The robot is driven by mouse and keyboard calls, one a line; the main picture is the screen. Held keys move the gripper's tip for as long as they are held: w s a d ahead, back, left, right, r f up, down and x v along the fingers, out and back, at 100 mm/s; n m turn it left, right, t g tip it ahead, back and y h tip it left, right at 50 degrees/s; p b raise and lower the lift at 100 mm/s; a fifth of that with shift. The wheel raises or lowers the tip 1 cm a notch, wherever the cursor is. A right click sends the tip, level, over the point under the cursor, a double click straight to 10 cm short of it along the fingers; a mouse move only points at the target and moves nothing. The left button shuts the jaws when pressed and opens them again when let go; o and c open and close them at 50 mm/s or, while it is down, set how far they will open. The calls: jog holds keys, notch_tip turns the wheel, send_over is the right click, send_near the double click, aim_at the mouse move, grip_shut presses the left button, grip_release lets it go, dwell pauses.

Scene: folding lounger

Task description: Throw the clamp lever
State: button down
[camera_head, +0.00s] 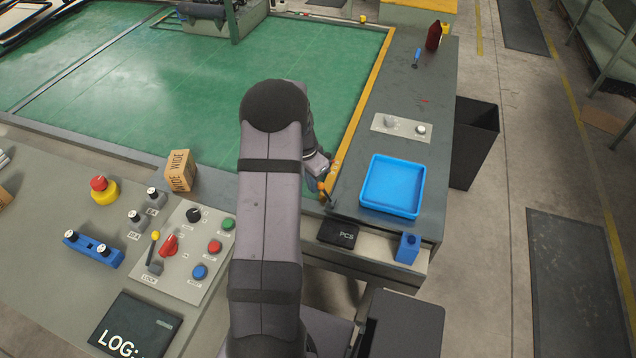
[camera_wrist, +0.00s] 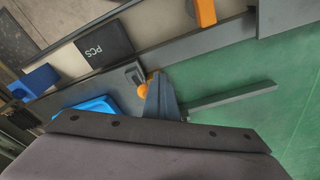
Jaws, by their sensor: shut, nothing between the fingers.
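The clamp lever, with an orange knob (camera_head: 321,186), stands at the near right corner of the green table, by the yellow edge strip. In the wrist view its round orange knob (camera_wrist: 143,89) shows beside a dark grey bracket. My gripper (camera_head: 322,175) is shut and empty, pointing down right at the knob. In the wrist view the closed fingers (camera_wrist: 160,90) are just right of the knob and partly overlap it. I cannot tell whether they touch. Part of the lever is hidden behind my gripper.
A blue tray (camera_head: 393,186), a black PCS box (camera_head: 338,233) and a blue block (camera_head: 407,248) are close on the right. A cardboard box (camera_head: 180,171) and a control panel (camera_head: 185,250) are on the left. The green surface (camera_head: 170,75) beyond is mostly clear.

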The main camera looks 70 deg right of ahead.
aim_at(329, 197)
jog(key=shift+s, duration=0.2)
jog(key=shift+s+r, duration=0.25)
jog(key=shift+s, duration=0.35)
jog(key=shift+s+r+p, duration=0.1)
jog(key=shift+s+p, duration=0.15)
jog(key=shift+p, duration=0.05)
jog(key=shift+s, duration=1.45)
notch_tip(329, 197, up, 8)
jog(key=w+p, duration=0.1)
jog(key=p, duration=0.4)
jog(key=shift+w+p, duration=0.15)
jog(key=shift+p, duration=0.2)
dwell(0.3)
dwell(0.4)
